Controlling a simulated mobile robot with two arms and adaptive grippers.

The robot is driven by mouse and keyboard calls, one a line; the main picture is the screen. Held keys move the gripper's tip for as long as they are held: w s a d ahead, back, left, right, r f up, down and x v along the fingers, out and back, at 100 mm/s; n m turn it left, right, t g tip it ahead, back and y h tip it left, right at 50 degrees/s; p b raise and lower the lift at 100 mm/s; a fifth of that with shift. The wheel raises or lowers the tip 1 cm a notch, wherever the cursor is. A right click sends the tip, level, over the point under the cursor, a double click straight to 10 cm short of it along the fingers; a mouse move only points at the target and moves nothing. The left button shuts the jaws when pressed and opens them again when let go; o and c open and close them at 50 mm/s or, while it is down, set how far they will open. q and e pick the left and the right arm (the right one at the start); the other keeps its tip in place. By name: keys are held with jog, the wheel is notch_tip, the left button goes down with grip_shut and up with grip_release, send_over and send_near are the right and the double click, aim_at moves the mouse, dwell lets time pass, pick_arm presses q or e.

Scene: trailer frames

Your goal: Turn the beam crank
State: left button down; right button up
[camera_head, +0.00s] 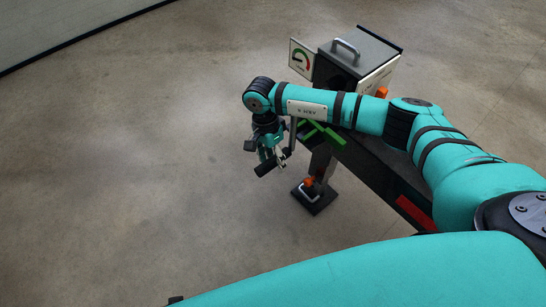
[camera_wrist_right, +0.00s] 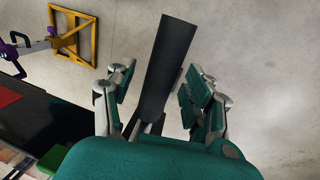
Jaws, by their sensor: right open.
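The beam crank has a thin grey arm (camera_head: 292,137) and a black cylindrical handle (camera_head: 266,167), beside the dark machine with the gauge box. In the right wrist view the black handle (camera_wrist_right: 168,60) rises between the finger pads and leans slightly right. My right gripper (camera_head: 268,155) is at the handle, at the end of my teal arm. In the right wrist view my right gripper (camera_wrist_right: 157,92) is open, with its fingers on both sides of the handle and a visible gap on each side. My arm hides part of the machine. My left gripper is not in view.
The gauge box (camera_head: 352,57) with a grey top handle stands behind my arm. A green bracket (camera_head: 322,131) is close right of the crank. A post foot (camera_head: 316,197) stands below. A yellow frame (camera_wrist_right: 74,34) shows in the wrist view. Floor at left is clear.

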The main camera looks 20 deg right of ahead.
notch_tip(320, 180, up, 12)
jog(key=w, duration=0.2)
jog(key=shift+a, duration=0.4)
jog(key=shift+w+f, duration=0.1)
jog(key=shift+f, duration=0.05)
